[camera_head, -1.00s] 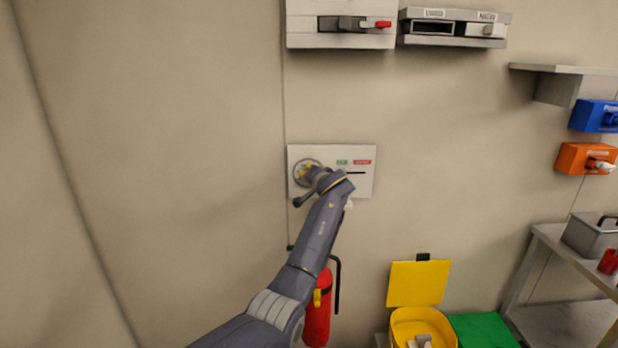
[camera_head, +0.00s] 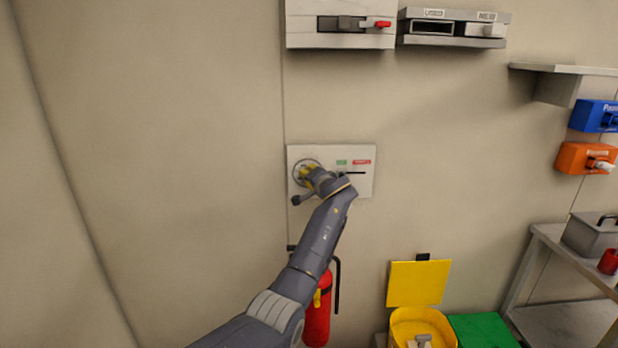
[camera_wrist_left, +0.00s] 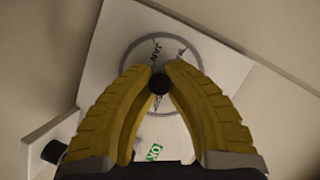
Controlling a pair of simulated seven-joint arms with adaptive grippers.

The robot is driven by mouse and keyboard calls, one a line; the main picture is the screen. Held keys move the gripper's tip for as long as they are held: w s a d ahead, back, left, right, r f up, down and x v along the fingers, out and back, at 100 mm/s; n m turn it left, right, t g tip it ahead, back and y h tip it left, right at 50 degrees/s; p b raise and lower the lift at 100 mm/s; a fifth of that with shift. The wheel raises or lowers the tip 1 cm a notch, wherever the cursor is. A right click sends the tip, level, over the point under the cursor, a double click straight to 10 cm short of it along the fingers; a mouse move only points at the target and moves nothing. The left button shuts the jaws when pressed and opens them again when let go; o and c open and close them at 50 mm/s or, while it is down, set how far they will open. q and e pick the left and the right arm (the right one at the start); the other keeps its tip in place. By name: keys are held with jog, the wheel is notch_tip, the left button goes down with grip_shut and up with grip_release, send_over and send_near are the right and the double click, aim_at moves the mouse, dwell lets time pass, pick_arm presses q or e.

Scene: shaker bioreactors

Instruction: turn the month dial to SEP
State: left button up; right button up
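The month dial (camera_head: 298,168) is a round grey disc on a white wall panel (camera_head: 364,186). In the left wrist view the dial (camera_wrist_left: 131,56) shows the label JAN near its top and a second, unreadable label to the right. A small dark knob (camera_wrist_left: 158,85) stands at its middle. My left gripper (camera_wrist_left: 159,70) has its yellow fingers closed in on both sides of this knob, seemingly touching it. In the head view the left gripper (camera_head: 306,171) is at the dial and covers part of it. Most other month labels are hidden. My right gripper is not in view.
The panel also has a green label (camera_head: 341,162), a red label (camera_head: 361,162) and a dark slot right of the dial. A red fire extinguisher (camera_head: 317,318) hangs below, close to my left arm. The wall left of the panel is clear.

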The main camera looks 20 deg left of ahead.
pick_arm(q)
jog(key=o, duration=0.4)
jog(key=shift+a+f, duration=0.35)
jog(key=shift+a, duration=0.05)
jog(key=shift+o, duration=1.4)
jog(key=shift+d+r, duration=0.2)
jog(key=shift+r, duration=0.05)
jog(key=shift+s+d, duration=0.1)
jog(key=v, duration=1.1)
jog(key=shift+s+d, duration=0.2)
jog(key=shift+s, duration=0.15)
